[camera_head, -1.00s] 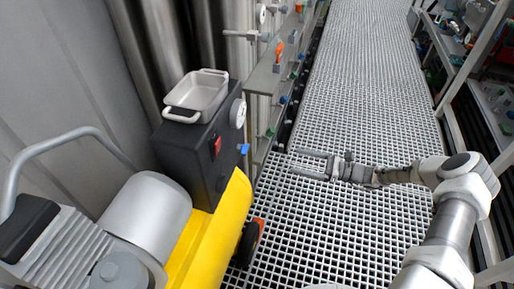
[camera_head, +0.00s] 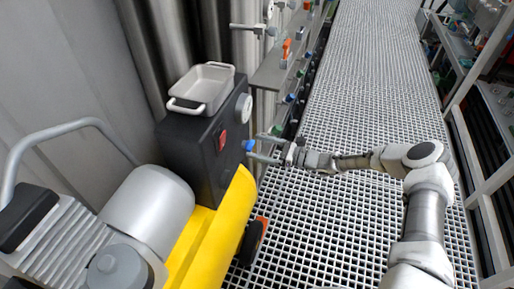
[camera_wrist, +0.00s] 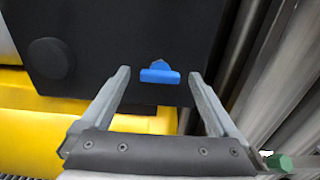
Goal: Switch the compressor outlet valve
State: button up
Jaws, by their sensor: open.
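The compressor's black control box (camera_head: 207,146) stands on its yellow tank (camera_head: 222,222). A small blue valve handle (camera_head: 248,145), likely the outlet valve, sticks out of the box's side facing the walkway. My gripper (camera_head: 258,147) is open, its fingers reaching left to either side of the blue handle. In the wrist view, the blue handle (camera_wrist: 160,74) lies crosswise on the black face, between and a little beyond the open fingertips (camera_wrist: 159,72). Neither finger appears to touch it. Depth between handle and fingertips is hard to judge.
A grey tray (camera_head: 202,88) sits on top of the box, above a red switch (camera_head: 222,140) and a round gauge (camera_head: 244,108). A shelf with several coloured valves (camera_head: 285,62) runs behind. Grating floor (camera_head: 375,90) is clear. A green knob (camera_wrist: 279,162) shows at lower right in the wrist view.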

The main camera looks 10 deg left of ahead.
jog(key=shift+w+a, duration=0.1)
jog(key=shift+a, duration=0.3)
jog(key=shift+c, duration=0.3)
jog(key=c, duration=1.3)
jog(key=shift+s+f+n+b, duration=0.15)
jog(key=shift+n+b, duration=0.7)
jog(key=shift+n, duration=3.1)
jog(key=shift+s+f+n+b, duration=0.1)
jog(key=shift+n+b, duration=0.7)
jog(key=shift+n, duration=3.15)
